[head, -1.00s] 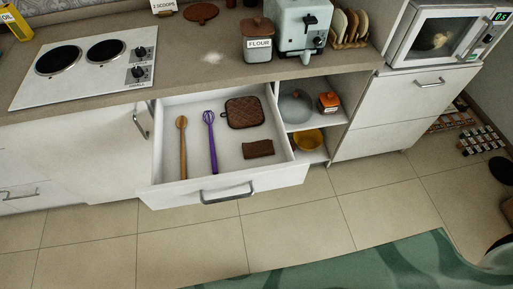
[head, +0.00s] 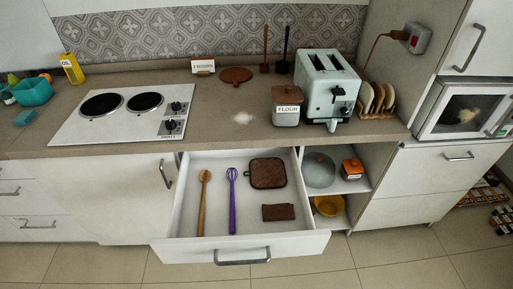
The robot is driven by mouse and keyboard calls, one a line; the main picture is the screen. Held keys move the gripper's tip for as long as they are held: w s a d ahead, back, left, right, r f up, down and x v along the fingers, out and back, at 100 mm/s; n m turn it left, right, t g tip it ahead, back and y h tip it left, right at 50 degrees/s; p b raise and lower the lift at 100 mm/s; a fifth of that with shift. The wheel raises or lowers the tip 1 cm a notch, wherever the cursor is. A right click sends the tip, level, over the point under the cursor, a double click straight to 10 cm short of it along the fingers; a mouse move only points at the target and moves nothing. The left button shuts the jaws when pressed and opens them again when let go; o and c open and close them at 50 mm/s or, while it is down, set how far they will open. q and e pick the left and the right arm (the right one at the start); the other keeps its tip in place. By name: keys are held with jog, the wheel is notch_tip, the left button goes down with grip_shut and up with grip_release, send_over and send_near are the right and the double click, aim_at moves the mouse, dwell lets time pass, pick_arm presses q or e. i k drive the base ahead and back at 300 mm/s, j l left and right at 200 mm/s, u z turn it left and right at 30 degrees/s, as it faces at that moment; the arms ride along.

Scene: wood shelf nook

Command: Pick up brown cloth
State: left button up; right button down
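The brown cloth (head: 278,212) is a small folded rectangle lying flat in the open drawer (head: 250,244), at its front right. A brown quilted pot holder (head: 267,173) lies behind it in the drawer. A purple whisk (head: 232,200) and a wooden spoon (head: 202,202) lie to the left of the cloth, apart from it. Neither of my grippers shows in the head view.
The counter above holds a stove (head: 125,114), a flour canister (head: 287,106) and a toaster (head: 327,88). Open shelves (head: 336,188) with a yellow bowl (head: 327,206) are right of the drawer. The tiled floor (head: 400,266) in front is clear.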

aim_at(283, 211)
jog(key=j+z, duration=0.35)
jog(key=j, duration=0.2)
jog(key=j+z, duration=0.4)
jog(key=j, duration=0.2)
jog(key=k+j+z, duration=0.15)
jog(key=j+z, duration=0.2)
jog(key=j, duration=0.15)
